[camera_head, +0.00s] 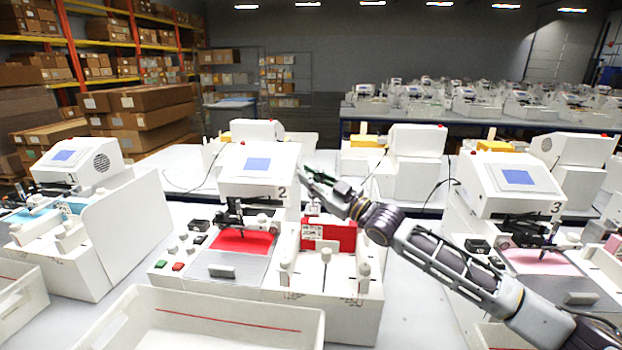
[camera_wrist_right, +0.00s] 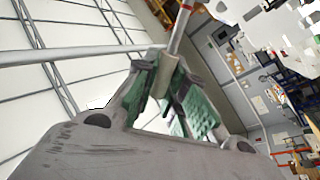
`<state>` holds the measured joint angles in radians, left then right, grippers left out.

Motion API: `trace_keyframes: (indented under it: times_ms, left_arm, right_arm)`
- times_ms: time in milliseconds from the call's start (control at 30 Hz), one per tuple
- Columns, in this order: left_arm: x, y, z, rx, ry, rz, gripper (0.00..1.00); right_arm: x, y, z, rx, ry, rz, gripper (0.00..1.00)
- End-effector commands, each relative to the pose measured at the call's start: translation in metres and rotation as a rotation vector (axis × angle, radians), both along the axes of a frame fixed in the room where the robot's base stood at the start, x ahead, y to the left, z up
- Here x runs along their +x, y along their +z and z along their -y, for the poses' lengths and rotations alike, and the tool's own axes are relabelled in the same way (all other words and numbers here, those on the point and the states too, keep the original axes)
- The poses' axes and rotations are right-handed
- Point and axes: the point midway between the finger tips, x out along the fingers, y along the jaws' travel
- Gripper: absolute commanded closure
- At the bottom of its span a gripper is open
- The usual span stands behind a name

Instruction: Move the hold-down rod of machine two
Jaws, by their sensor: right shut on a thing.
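Machine two (camera_head: 258,178) is the white plotter with a "2" on its housing, in the middle of the head view. A red sheet (camera_head: 243,241) lies on its bed, and a red stack with a printed label (camera_head: 338,232) stands in its right-hand part. My right gripper (camera_head: 312,178) is at the right side of machine two's housing, above the red stack. In the wrist view my right gripper (camera_wrist_right: 165,85) is shut on the hold-down rod (camera_wrist_right: 181,28), a thin light rod with a beige sleeve and a red band. The rod's far end is not clear. My left gripper is not in view.
Machine three (camera_head: 510,195) stands to the right, partly behind my right arm. Another plotter with an upright white panel (camera_head: 125,235) stands left. An open white bin (camera_head: 200,320) is in front of machine two. Bare table shows between the machines.

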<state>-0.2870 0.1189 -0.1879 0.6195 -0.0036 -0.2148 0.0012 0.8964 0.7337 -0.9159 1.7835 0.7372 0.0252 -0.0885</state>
Motion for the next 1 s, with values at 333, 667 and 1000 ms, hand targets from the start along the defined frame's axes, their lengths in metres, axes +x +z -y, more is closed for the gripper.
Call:
trace_keyframes:
  times_ms: [333,667,1000]
  left_arm:
    - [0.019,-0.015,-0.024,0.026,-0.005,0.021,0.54]
    - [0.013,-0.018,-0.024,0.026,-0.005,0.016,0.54]
    - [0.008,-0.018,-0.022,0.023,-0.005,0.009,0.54]
  right_arm:
    - [-0.014,-0.013,-0.003,-0.022,0.0,0.104,1.0]
    - [-0.017,-0.013,-0.003,-0.027,-0.001,0.128,1.0]
    - [-0.017,-0.013,-0.003,-0.027,-0.001,0.128,0.76]
